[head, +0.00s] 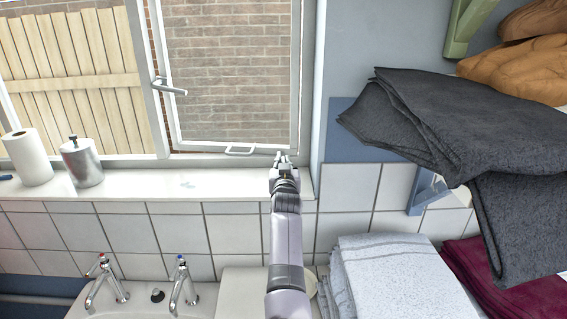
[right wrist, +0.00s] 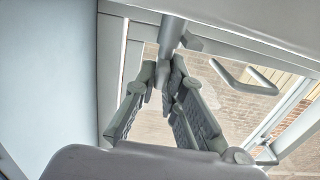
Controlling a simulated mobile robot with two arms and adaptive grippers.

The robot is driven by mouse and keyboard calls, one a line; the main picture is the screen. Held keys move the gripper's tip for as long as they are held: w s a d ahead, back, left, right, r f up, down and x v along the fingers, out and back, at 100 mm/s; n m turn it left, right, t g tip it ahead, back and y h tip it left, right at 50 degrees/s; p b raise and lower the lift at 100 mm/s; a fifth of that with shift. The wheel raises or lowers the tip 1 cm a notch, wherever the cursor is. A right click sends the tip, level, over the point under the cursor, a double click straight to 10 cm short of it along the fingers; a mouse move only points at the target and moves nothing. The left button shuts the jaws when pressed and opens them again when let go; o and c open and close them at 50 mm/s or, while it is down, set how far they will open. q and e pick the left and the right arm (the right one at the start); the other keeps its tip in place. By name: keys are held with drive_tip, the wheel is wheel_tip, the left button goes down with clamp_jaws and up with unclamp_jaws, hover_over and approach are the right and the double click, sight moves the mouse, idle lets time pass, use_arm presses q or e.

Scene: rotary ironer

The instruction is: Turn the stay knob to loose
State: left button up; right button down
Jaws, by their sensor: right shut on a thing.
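My right gripper (head: 282,158) reaches up to the lower right corner of the open window sash (head: 297,90), just above the sill. In the right wrist view its fingers (right wrist: 166,78) are closed together on the lower end of a grey stem-like part, which I take to be the stay knob (right wrist: 171,36). The knob's gripped end is mostly covered by the fingers, so its turn position cannot be read. In the head view the knob is hidden behind the fingertips. My left gripper is not in view.
A white pull handle (head: 240,151) sits on the sash's bottom rail, left of the gripper. A window latch (head: 170,87) is further left. A paper roll (head: 29,158) and metal canister (head: 82,164) stand on the sill (head: 190,183). Dark folded cloth (head: 425,110) overhangs at right.

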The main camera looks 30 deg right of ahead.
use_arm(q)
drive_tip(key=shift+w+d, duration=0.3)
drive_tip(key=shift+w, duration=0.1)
use_arm(e)
drive_tip(key=shift+d, duration=0.1)
drive_tip(key=shift+s+d+r+n+t+y+p, duration=0.1)
drive_tip(key=shift+d+r+n+t+y+p, duration=0.1)
drive_tip(key=shift+r+n+t+y+p, duration=0.15)
drive_tip(key=shift+r+n+y+p, duration=0.2)
drive_tip(key=shift+n+y+p, duration=0.15)
drive_tip(key=shift+y, duration=0.2)
drive_tip(key=shift+d+n+t+y, duration=0.1)
drive_tip(key=shift+n+t+y, duration=0.25)
drive_tip(key=shift+n+y, duration=0.2)
drive_tip(key=shift+n+t+y+b, duration=0.3)
drive_tip(key=shift+n+y+b, duration=0.5)
drive_tip(key=shift+y, duration=0.65)
drive_tip(key=shift+f+n+y+b, duration=0.2)
drive_tip(key=shift+n+y+b, duration=0.15)
drive_tip(key=shift+y+b, duration=0.15)
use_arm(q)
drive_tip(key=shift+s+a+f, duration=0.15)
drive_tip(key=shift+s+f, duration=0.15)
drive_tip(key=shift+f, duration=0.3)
use_arm(e)
drive_tip(key=shift+f, duration=0.15)
